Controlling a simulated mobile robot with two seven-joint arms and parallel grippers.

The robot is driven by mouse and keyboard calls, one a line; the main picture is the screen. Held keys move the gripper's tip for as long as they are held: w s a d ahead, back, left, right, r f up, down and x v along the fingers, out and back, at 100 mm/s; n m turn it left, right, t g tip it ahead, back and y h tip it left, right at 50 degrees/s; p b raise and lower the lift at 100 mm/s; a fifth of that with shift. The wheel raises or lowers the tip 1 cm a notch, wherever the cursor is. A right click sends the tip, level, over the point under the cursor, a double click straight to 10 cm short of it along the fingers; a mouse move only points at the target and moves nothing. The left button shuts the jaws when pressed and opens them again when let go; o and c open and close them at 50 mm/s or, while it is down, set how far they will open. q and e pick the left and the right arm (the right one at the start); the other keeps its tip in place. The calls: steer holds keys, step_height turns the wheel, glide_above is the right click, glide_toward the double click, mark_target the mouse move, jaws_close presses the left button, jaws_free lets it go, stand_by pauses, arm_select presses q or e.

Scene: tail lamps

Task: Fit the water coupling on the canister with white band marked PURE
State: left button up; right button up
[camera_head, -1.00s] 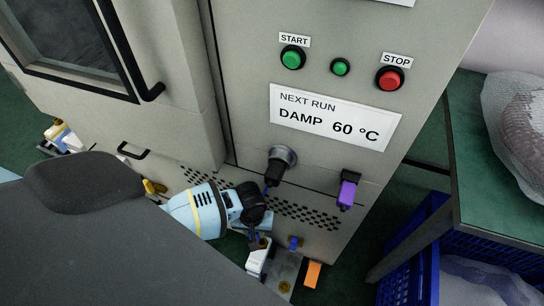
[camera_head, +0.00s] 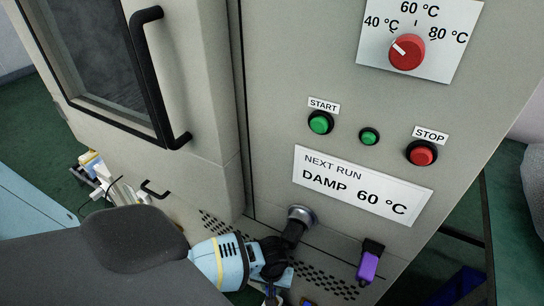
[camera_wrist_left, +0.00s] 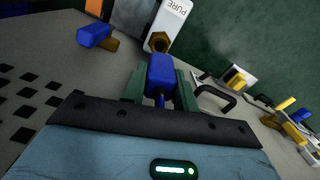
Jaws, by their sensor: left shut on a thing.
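My left gripper (camera_wrist_left: 160,88) is shut on a blue coupling (camera_wrist_left: 161,70), with its green fingers on either side of it. The canister (camera_wrist_left: 170,22) has a white face with upside-down PURE lettering in the left wrist view. Its brass fitting (camera_wrist_left: 158,42) appears just beyond the held coupling's tip; I cannot tell whether they touch. In the head view, my left gripper (camera_head: 272,262) is low in front of the machine, its fingertips hidden at the bottom edge. My right gripper is not in view.
The machine panel (camera_head: 363,184) rises in front, with a red knob (camera_head: 407,52). A purple connector (camera_head: 368,266) hangs at right. Another blue piece with brass (camera_wrist_left: 96,37) and an orange block (camera_wrist_left: 94,7) are nearby. A black handle (camera_wrist_left: 213,97) is at right.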

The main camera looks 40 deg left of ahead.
arm_select(q)
step_height(320, 180, down, 2)
steer(key=shift+b, duration=0.45)
steer(key=shift+f+b, duration=0.45)
steer(key=shift+f, duration=0.25)
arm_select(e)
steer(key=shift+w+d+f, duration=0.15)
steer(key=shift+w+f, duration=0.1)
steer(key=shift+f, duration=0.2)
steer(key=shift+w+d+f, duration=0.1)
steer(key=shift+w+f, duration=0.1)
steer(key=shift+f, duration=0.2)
arm_select(q)
steer(key=shift+p, duration=0.65)
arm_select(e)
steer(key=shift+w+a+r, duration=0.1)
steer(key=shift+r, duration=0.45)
arm_select(q)
steer(key=shift+f, duration=0.25)
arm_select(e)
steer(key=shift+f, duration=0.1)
arm_select(q)
steer(key=shift+f+b, duration=0.75)
steer(key=shift+f, duration=0.35)
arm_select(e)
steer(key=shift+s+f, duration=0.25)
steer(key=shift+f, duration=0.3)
